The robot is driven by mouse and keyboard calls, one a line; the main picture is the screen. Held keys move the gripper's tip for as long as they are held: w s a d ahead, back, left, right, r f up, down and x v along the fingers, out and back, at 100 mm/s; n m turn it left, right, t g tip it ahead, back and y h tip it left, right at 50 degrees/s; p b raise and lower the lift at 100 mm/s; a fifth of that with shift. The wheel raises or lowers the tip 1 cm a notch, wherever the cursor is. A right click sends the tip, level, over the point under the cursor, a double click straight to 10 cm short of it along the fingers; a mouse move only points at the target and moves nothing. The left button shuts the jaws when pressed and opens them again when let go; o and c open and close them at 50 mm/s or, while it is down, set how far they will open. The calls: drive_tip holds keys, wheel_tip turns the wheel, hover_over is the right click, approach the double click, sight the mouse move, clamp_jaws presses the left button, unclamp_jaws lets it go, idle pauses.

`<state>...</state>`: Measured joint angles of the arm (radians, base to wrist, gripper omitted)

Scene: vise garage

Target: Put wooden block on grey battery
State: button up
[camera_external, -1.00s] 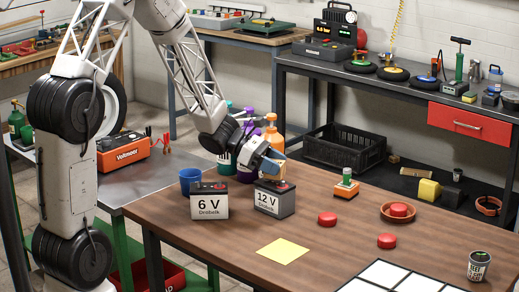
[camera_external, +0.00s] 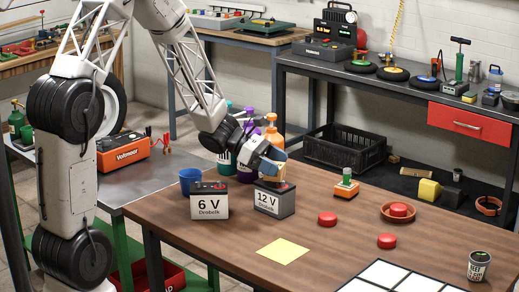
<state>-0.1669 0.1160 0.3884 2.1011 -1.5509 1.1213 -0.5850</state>
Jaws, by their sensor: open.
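The grey battery (camera_external: 275,205), with a white "12 V" label, stands upright near the table's back edge. My gripper (camera_external: 273,176) points down over its top, low and close to it, and its jaws are open. A small tan patch (camera_external: 284,184), which looks like the wooden block, shows right below the gripper at the battery's top. The fingers partly cover it, so I cannot tell exactly how it rests.
A black and white "6 V" battery (camera_external: 209,205) stands close on the left, with a blue cup (camera_external: 191,180) behind it. Bottles (camera_external: 272,135) stand behind my gripper. A green-and-orange button piece (camera_external: 346,184) is to the right. The table around the yellow sheet (camera_external: 283,250) is clear.

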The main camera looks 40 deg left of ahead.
drive_tip(key=v, duration=1.2)
drive_tip(key=shift+s, duration=0.15)
idle(0.6)
drive_tip(key=s+d+r+m+g+y, duration=0.2)
drive_tip(key=s+d+r+m+y, duration=0.15)
drive_tip(key=s+m, duration=0.35)
drive_tip(key=s+d+r+m+g+y, duration=0.2)
drive_tip(key=s+d+r+m, duration=0.25)
drive_tip(key=s, duration=0.45)
drive_tip(key=s+a+r+m+y, duration=0.1)
drive_tip(key=s+r+m+y, duration=0.2)
drive_tip(key=s+m, duration=0.2)
drive_tip(key=s+a+r+m+t+y, duration=0.1)
drive_tip(key=s+r+m+y, duration=0.2)
drive_tip(key=s+m, duration=0.3)
drive_tip(key=shift+s+a+t+y, duration=0.25)
drive_tip(key=shift+s+y, duration=0.2)
drive_tip(key=shift+s, duration=2.1)
